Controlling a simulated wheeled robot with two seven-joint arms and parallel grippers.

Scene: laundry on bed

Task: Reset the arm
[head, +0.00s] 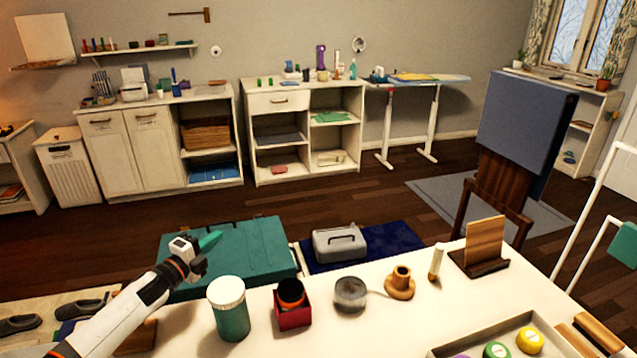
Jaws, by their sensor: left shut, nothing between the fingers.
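My left arm comes in from the lower left over the near white table. My right gripper is not in view.
The white table (400,325) holds a red box (293,312), a glass jar (350,293), a brown candlestick-like holder (400,283), a wooden stand (482,246) and a tray with round lids (529,340). A grey case (340,242) sits beyond it. Wooden floor lies open behind.

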